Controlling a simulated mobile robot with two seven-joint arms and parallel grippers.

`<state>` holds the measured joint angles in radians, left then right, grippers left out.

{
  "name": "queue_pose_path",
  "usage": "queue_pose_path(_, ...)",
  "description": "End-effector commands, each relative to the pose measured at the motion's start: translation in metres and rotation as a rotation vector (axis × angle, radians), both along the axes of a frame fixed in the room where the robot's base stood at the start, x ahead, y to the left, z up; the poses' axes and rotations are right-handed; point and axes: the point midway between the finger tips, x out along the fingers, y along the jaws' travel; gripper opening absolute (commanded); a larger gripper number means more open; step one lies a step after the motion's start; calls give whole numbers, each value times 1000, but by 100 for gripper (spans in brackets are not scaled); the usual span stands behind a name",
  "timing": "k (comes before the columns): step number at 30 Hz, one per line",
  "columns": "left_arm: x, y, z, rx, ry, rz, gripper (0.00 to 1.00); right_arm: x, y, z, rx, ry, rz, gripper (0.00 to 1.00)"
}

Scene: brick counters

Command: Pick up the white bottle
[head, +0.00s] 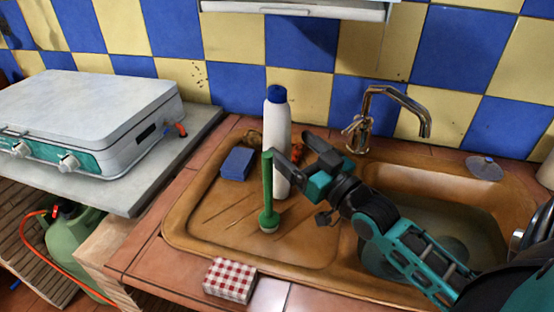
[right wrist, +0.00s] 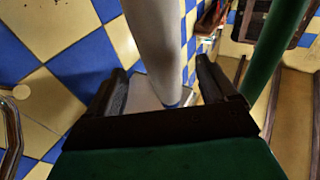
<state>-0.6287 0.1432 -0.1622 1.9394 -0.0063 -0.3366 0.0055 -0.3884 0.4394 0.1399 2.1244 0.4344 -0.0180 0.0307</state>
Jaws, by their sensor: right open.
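The white bottle (head: 277,125) with a blue cap stands upright on the brown drainboard at the back, near the tiled wall. My right gripper (head: 291,150) reaches in from the right at the bottle, with its fingers apart. In the right wrist view the white bottle (right wrist: 158,45) lies between the two open fingers (right wrist: 168,88); I cannot tell whether either finger touches it. The lower part of the bottle is partly hidden by the gripper and the green-handled brush in the head view. My left gripper is not in view.
A green-handled brush (head: 268,190) stands upright just in front of the bottle, close to my right gripper. A blue sponge (head: 237,163) lies left of it. The faucet (head: 366,115) and sink basin (head: 430,205) are right. A checkered box (head: 230,280) sits at the front edge.

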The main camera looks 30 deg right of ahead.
Motion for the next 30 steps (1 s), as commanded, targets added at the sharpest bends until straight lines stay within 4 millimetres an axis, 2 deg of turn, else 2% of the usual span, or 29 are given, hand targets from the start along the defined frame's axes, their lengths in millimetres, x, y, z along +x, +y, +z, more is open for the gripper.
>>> queue_pose_path(7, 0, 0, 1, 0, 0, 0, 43, 13, 2, 3, 1, -1, -1, 85)
queue_pose_path(18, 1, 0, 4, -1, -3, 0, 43, 53, 8, 9, 0, 0, -1, 85)
queue_pose_path(27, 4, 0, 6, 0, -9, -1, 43, 56, 9, 9, 0, 2, -1, 85)
queue_pose_path(30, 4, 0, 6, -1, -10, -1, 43, 56, 9, 9, 0, 1, -1, 75)
